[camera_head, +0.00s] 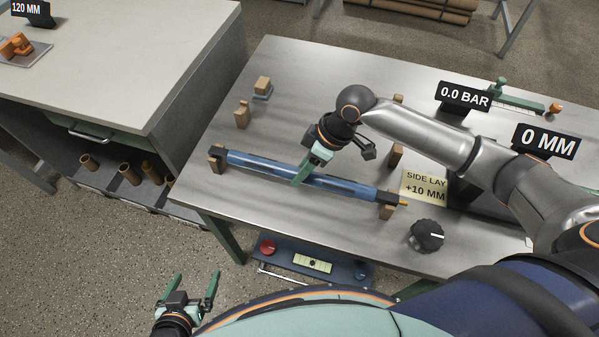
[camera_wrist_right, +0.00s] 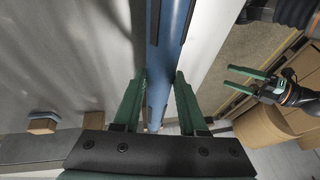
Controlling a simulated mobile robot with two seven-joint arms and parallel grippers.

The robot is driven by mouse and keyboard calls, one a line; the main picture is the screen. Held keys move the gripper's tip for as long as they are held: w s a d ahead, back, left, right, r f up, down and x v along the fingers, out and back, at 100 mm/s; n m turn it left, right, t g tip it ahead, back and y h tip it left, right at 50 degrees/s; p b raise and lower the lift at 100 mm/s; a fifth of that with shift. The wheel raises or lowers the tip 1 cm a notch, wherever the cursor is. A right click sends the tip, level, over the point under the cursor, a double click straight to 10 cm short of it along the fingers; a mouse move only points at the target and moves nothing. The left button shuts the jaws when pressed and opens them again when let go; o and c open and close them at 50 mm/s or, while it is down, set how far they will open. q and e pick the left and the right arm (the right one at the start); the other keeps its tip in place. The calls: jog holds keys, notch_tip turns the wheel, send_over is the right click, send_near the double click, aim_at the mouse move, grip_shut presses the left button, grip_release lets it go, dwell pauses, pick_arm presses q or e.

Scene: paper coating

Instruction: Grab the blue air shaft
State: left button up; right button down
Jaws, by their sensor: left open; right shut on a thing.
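The blue air shaft (camera_head: 255,165) lies across wooden support blocks on the steel table, with dark ends. My right gripper (camera_head: 303,174) is at the middle of the shaft, its green fingers around it from above. In the right wrist view my right gripper (camera_wrist_right: 160,78) has one finger on each side of the blue shaft (camera_wrist_right: 172,28) and is shut on it. The shaft still appears to rest at its supports. My left gripper (camera_head: 190,290) is open and empty, low in front of the table; it also shows in the right wrist view (camera_wrist_right: 254,82).
Several wooden blocks (camera_head: 242,114) stand on the table (camera_head: 300,80). A black knob (camera_head: 426,235), a "SIDE LAY +10 MM" sign (camera_head: 424,187) and displays reading "0.0 BAR" (camera_head: 464,95) and "0 MM" (camera_head: 545,141) are at the right. A pale-topped cabinet (camera_head: 130,60) stands left.

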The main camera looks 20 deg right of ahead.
aim_at(295, 170)
jog(key=shift+r, duration=0.1)
jog(key=shift+w+r, duration=0.1)
jog(key=shift+r, duration=0.4)
notch_tip(295, 170, up, 2)
jog(key=w+d+r, duration=0.4)
jog(key=w+r, duration=0.6)
jog(key=w, duration=0.3)
jog(key=shift+d+b, duration=0.15)
jog(key=shift+b, duration=0.25)
